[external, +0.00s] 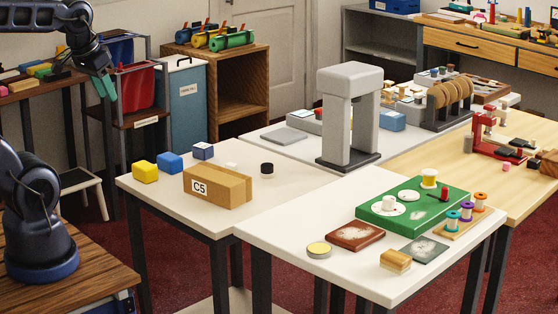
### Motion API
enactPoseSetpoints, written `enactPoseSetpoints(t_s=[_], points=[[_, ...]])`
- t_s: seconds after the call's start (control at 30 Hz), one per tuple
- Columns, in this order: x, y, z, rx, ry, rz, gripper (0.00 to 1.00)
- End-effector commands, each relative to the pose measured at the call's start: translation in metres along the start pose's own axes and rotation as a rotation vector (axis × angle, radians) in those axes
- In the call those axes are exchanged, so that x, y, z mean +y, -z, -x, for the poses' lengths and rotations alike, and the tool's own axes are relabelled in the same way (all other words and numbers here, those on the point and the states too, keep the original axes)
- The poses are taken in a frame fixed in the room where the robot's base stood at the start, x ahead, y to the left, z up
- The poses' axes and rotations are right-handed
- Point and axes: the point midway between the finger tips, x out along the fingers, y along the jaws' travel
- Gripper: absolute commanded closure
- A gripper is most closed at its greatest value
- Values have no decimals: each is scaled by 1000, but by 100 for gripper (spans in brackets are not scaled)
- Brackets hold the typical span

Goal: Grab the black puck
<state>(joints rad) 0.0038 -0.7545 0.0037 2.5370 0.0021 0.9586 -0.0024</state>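A small black puck (267,169) sits on the white table (310,178), right of and behind a tan box marked C5 (218,187). Its lower part looks paler than its dark top. My gripper (106,88), with teal fingertips, hangs at the upper left, well above and far to the left of the puck. Its fingers point down and look close together; the gap between them is too small to judge. Nothing shows held in it.
A tall grey arch (349,118) stands right of the puck.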

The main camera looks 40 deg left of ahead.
Motion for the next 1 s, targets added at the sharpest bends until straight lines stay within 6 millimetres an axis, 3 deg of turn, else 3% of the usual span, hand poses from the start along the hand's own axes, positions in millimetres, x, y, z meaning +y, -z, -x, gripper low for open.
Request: enactPoseSetpoints(t_s=[0.43, 0.47, 0.6, 0.87, 1.0], points=[[0, 0, 0, 0, 0, 0, 64], [0, 0, 0, 0, 0, 0, 62], [0, 0, 0, 0, 0, 0, 36], [0, 0, 0, 0, 0, 1, 36], [0, 11, -1, -7, -7, 36, 36]])
